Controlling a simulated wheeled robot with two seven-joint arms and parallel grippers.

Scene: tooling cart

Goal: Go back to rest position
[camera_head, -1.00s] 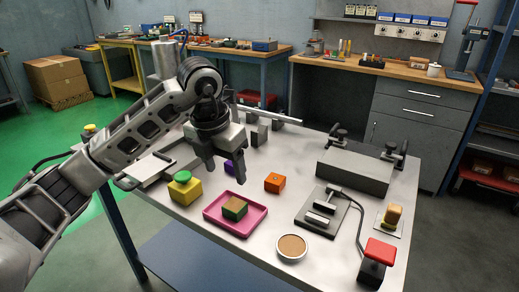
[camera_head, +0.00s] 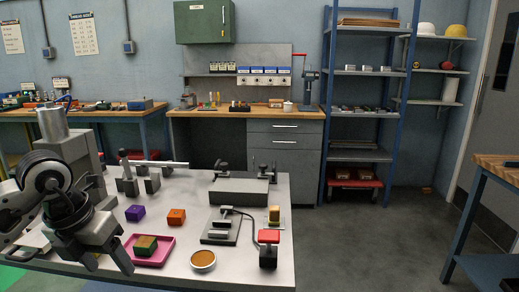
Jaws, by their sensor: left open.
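My left gripper (camera_head: 108,262) is at the left of the view, above the left front part of the cart top (camera_head: 185,190). It is open, with nothing seen between its fingers. A pink tray (camera_head: 127,243) lies just right of it and holds a green and brown block (camera_head: 145,245). A purple block (camera_head: 135,213) and an orange block (camera_head: 176,216) stand behind the tray. My right gripper is not in view.
On the cart are a round tin (camera_head: 203,260), a black fixture plate (camera_head: 218,238), a red-topped switch box (camera_head: 268,246) and a grey block (camera_head: 240,192). A shelf rack (camera_head: 360,110) stands behind. The floor (camera_head: 370,240) right of the cart is clear.

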